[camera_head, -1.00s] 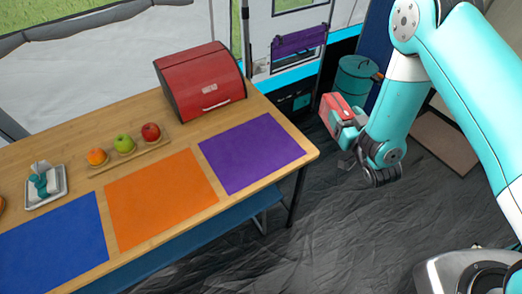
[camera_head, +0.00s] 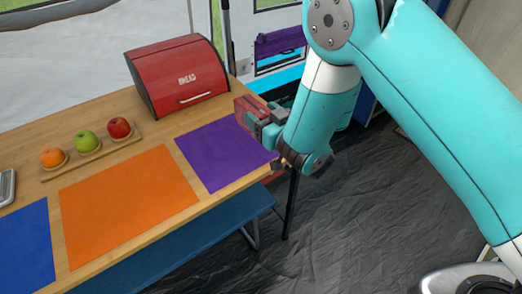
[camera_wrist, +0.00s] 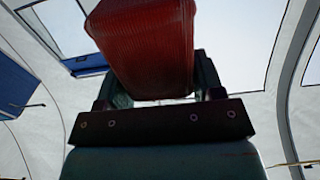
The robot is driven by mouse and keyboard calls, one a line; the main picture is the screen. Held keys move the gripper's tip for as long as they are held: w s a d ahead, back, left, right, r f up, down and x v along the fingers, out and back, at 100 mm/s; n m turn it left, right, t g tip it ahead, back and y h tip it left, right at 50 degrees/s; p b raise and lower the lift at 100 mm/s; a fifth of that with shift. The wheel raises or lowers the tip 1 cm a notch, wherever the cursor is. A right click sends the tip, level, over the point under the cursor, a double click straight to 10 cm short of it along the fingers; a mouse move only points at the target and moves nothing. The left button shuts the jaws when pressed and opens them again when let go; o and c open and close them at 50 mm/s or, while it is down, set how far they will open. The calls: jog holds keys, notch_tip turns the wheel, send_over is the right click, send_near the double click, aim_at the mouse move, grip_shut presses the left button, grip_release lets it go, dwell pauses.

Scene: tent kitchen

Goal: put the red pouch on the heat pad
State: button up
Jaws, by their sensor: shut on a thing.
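The red pouch (camera_head: 249,107) is held in my gripper (camera_head: 270,122) near the table's right end, by the right edge of the purple mat (camera_head: 222,153). It appears to be above the table, though the exact height is hard to tell. In the wrist view the pouch (camera_wrist: 150,45) is a ribbed red block between the two fingers of my gripper (camera_wrist: 160,88), which is shut on it. Flat orange (camera_head: 128,205) and blue (camera_head: 22,250) mats lie further left. None is marked as the heat pad, so I cannot tell which one it is.
A red bread box (camera_head: 178,75) stands at the back of the wooden table (camera_head: 98,107). A wooden tray (camera_head: 92,153) with an orange, a green apple and a red apple lies behind the orange mat. A blue bench (camera_head: 190,235) runs below the table's front edge.

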notch_tip(320, 180, down, 8)
jog(key=shift+r+b, duration=0.25)
jog(key=shift+b, duration=0.4)
jog(key=shift+f, duration=0.2)
jog(key=o, duration=1)
jog(key=shift+c, duration=0.2)
jog(key=shift+r, duration=0.1)
